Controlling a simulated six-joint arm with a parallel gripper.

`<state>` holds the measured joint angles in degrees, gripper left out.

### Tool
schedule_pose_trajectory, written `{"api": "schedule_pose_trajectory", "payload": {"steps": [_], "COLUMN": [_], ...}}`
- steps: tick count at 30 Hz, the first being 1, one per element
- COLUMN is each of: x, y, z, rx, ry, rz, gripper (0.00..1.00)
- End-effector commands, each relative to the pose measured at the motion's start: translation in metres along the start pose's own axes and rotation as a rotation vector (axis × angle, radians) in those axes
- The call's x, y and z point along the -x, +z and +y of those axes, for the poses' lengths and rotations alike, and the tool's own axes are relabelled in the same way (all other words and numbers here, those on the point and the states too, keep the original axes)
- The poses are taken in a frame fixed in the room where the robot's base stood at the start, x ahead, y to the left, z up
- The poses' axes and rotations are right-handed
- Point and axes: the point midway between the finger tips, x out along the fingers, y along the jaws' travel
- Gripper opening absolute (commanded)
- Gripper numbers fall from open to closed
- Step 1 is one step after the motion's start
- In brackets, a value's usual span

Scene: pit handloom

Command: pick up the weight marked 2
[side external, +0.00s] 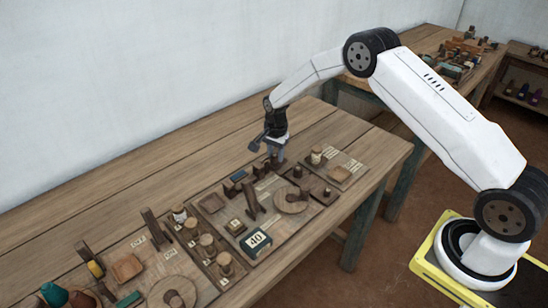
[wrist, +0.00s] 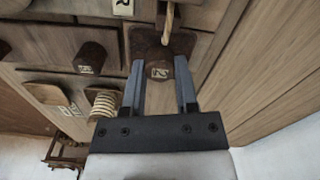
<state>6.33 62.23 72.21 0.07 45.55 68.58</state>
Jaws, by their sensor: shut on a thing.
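A dark brown wooden weight (wrist: 160,60) with a small pale label stands between my fingers in the wrist view. The label looks like a 2, but it is small and blurred. My gripper (wrist: 160,76) is shut on this weight, with one grey finger on each side of it. In the side view my gripper (side external: 272,154) points down at the back of the board on the table. The weight is mostly hidden there, and I cannot tell whether it is clear of the board.
Another labelled dark weight (wrist: 90,57) stands to the left in the wrist view, near a thread-wound spool (wrist: 104,105). The table's back left (side external: 150,165) is bare.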

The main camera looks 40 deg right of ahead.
Motion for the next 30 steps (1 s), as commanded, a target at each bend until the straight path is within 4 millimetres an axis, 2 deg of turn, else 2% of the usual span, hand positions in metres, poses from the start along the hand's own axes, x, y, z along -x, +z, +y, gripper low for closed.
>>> {"api": "schedule_pose_trajectory", "payload": {"steps": [6, 11, 22, 30], "x": [0.024, 0.038, 0.083, 0.100], "y": [0.000, 0.004, 0.017, 0.030], "z": [0.000, 0.011, 0.046, 0.082], "rx": [0.000, 0.000, 0.000, 0.000], "ry": [-0.002, -0.001, -0.002, -0.001], "rz": [0.002, 0.002, 0.002, 0.001], "gripper": [0.00, 0.00, 0.00, 0.00]}}
